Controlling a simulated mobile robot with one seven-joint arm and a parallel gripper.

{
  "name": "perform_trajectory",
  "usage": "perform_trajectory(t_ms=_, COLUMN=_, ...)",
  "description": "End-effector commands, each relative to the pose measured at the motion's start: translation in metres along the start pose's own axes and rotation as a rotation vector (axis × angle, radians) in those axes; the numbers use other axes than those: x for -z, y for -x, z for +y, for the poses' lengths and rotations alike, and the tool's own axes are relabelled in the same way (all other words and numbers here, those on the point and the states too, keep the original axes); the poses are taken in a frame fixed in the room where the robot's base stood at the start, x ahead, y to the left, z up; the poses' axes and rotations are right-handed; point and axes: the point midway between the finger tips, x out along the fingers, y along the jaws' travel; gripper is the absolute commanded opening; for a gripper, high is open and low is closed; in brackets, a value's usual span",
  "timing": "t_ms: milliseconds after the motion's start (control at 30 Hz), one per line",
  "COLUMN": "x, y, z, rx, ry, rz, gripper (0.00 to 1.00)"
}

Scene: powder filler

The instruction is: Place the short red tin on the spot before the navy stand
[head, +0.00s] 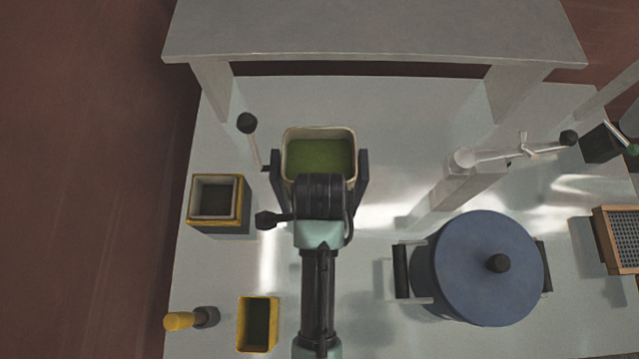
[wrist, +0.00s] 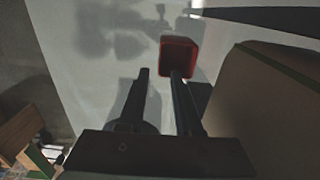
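The short red tin (wrist: 178,54) shows in the wrist view, with a dark open top, past the tip of the right finger. That finger overlaps its lower edge; I cannot tell whether they touch. My gripper (wrist: 161,74) is open, with nothing visible between its fingers. In the head view, my arm covers the fingers and no red tin shows. A dark bracket-like frame (head: 362,172), possibly the navy stand, flanks a cream-rimmed bin with green contents (head: 320,152). The spot before it is hidden by my arm.
A blue lidded pot (head: 470,270) stands at the right, near a pale post with a lever (head: 490,156). Yellow-rimmed boxes (head: 241,190) (head: 242,325) stand at the left. A brown surface (wrist: 270,95) fills the wrist view's right side. A raised shelf (head: 370,30) spans the back.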

Motion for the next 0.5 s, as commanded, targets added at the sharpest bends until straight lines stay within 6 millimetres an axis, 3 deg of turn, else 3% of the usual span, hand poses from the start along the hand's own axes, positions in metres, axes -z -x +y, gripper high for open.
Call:
perform_trajectory(t_ms=200, x=0.000, y=0.032, z=-0.001, rx=0.003, ry=0.001, rz=0.000, gripper=0.33)
perform_trajectory(t_ms=500, x=0.000, y=0.040, z=0.000, rx=-0.001, ry=0.001, rz=0.000, gripper=0.33)
